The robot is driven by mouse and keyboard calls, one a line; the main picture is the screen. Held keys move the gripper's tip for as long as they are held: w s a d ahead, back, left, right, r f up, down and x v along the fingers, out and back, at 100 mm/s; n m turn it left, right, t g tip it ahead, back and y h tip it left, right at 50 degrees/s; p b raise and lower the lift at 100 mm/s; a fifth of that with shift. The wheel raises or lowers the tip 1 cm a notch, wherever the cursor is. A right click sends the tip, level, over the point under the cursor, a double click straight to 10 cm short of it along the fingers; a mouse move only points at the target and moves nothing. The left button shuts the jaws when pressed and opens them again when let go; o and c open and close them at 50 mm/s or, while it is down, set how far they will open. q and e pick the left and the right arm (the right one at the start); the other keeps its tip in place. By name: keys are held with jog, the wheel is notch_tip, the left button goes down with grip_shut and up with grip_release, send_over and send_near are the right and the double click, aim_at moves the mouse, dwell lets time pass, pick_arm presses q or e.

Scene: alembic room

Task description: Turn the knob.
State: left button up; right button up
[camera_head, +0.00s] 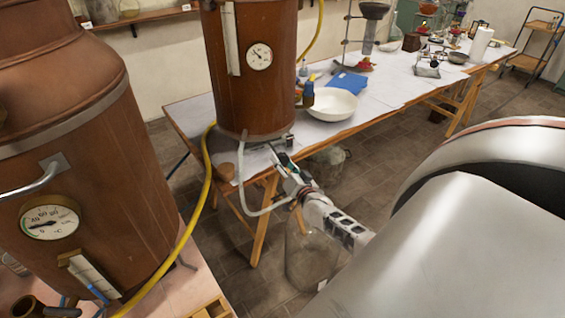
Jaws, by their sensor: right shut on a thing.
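A tall copper still (255,95) with a round dial stands at the near end of the long table. My right gripper (276,156) is at the foot of this still, on its front lower edge, with the arm reaching in from the lower right. It is shut on the knob, which is small and mostly hidden by the fingers. The knob's turn angle cannot be made out. My left gripper is not in view.
A yellow hose (206,180) hangs left of the still. A larger copper vessel (95,180) with a gauge stands at the left. A white bowl (331,104) is on the table (385,97). A glass jar (308,262) stands on the floor below my right arm.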

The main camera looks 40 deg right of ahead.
jog(key=shift+r, duration=0.1)
jog(key=o, duration=1.1)
jog(key=shift+s+a, duration=0.15)
jog(key=shift+s, duration=0.3)
jog(key=v, duration=1.1)
